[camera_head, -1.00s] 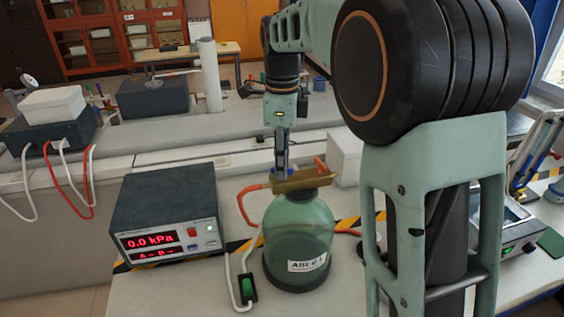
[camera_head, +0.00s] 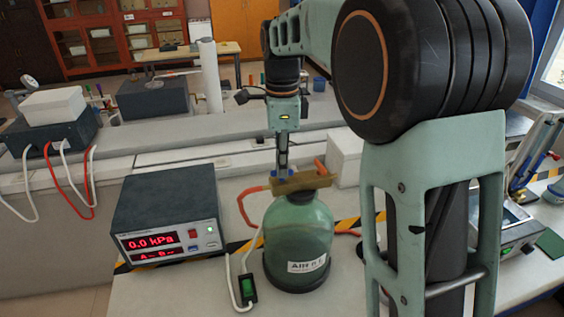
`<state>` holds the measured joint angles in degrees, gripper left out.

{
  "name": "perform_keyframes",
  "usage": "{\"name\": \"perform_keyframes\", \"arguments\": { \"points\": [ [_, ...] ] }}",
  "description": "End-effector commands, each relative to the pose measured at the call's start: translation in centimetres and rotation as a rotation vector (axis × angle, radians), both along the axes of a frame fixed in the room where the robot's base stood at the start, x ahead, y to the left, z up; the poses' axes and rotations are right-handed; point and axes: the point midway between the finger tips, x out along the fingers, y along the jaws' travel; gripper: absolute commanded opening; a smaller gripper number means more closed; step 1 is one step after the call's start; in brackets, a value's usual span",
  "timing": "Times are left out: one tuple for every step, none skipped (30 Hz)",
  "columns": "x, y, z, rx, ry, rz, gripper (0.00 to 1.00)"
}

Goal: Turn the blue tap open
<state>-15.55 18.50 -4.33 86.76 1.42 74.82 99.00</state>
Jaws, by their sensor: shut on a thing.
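A green glass bottle (camera_head: 298,240) with a white label stands on the bench. A brass fitting (camera_head: 300,182) sits across its top, with orange tube ends at its left and right. My gripper (camera_head: 283,170) points down onto the left part of this fitting. Its fingers are shut on the blue tap, of which only a little blue shows at the fingertips. The tap's exact angle is too small and hidden to tell.
A dark pressure box (camera_head: 168,213) reading 0.0 kPa stands left of the bottle. A green rocker switch (camera_head: 247,288) on a white cable lies in front. A white block (camera_head: 345,156) stands behind right. Orange hoses run beside the bottle.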

Motion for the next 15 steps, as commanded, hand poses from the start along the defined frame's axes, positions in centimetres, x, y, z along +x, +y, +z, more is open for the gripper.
{"name": "perform_keyframes", "arguments": {
  "points": [
    [0.00,0.03,0.22,0.001,-0.001,0.041,0.00],
    [0.00,0.05,0.21,0.001,0.000,0.066,0.00],
    [-0.01,0.05,0.19,0.001,0.000,0.096,0.00],
    [-0.01,0.06,0.17,0.001,-0.001,0.116,0.00],
    [0.00,0.06,0.16,0.001,-0.001,0.132,0.00],
    [0.00,0.06,0.14,0.001,-0.001,0.151,0.00],
    [0.01,0.06,0.12,0.001,-0.001,0.161,0.00],
    [0.01,0.06,0.11,0.001,-0.001,0.170,0.00],
    [0.02,0.06,0.09,0.001,-0.002,0.177,0.00],
    [0.02,0.06,0.08,0.001,-0.002,0.180,0.00],
    [0.03,0.06,0.08,0.001,-0.002,0.182,0.00],
    [0.03,0.06,0.07,0.001,-0.002,0.182,0.00],
    [0.03,0.06,0.07,0.001,-0.002,0.182,0.00],
    [0.03,0.06,0.07,0.001,-0.002,0.182,0.00],
    [0.03,0.06,0.07,0.001,-0.002,0.181,0.00]
  ]
}}
